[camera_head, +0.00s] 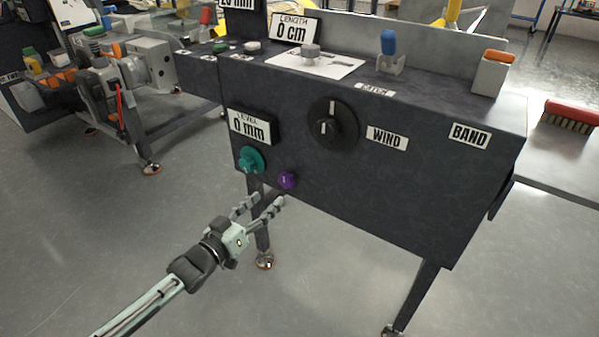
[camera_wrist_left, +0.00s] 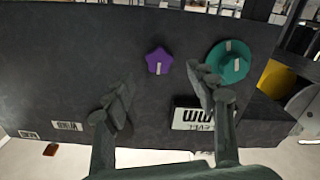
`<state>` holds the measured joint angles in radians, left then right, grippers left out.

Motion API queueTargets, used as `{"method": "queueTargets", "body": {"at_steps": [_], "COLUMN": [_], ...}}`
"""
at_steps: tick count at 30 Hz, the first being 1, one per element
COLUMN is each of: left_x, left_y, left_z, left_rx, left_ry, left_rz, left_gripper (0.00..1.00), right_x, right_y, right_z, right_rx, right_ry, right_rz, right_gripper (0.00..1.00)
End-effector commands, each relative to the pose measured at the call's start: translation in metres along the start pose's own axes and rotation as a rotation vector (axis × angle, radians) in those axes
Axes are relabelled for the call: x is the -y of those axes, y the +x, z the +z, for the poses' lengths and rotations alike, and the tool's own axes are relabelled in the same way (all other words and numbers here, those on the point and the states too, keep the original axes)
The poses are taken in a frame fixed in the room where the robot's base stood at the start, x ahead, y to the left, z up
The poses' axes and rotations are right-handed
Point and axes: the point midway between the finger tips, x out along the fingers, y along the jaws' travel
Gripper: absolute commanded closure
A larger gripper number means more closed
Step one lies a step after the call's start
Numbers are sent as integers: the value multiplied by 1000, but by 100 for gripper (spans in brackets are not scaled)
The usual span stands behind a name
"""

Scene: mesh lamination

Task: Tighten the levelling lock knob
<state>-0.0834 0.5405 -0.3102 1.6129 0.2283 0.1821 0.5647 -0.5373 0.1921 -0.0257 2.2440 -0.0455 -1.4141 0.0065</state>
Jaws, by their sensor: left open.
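A purple star-shaped knob (camera_head: 287,180), which I take to be the levelling lock knob, sits low on the dark front panel. It has a pale mark on its face. A larger teal knob (camera_head: 251,159) is up and left of it, under the "LEVEL 0 mm" display (camera_head: 251,126). My left gripper (camera_head: 262,204) is open and empty, just below and in front of the purple knob. In the left wrist view, turned upside down, the purple knob (camera_wrist_left: 158,61) shows beyond and between the spread fingertips, apart from them. The teal knob (camera_wrist_left: 228,62) is close to the right finger there. My right gripper is not in view.
A black dial (camera_head: 333,123) marked "WIND" is to the right on the panel. On top stand a blue-handled lever (camera_head: 388,44) and an orange-topped block (camera_head: 493,72). A machine leg (camera_head: 263,235) stands behind my gripper.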

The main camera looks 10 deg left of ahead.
Motion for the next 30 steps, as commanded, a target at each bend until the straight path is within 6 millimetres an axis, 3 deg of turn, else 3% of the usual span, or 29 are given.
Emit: {"method": "queueTargets", "body": {"at_steps": [5,18,29,30], "left_x": [-1,-2,-2,-2], "left_y": [11,73,79,79], "left_z": [-6,-8,-7,-7], "left_rx": [-25,-23,-21,-21], "left_ry": [-10,-9,-8,-8], "left_rz": [17,15,15,15], "left_gripper": [43,43,43,47], "right_x": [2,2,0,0], "right_y": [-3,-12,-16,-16], "right_z": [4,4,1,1], "right_rx": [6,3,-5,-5], "right_ry": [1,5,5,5], "right_rz": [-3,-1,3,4], "right_gripper": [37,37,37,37]}}
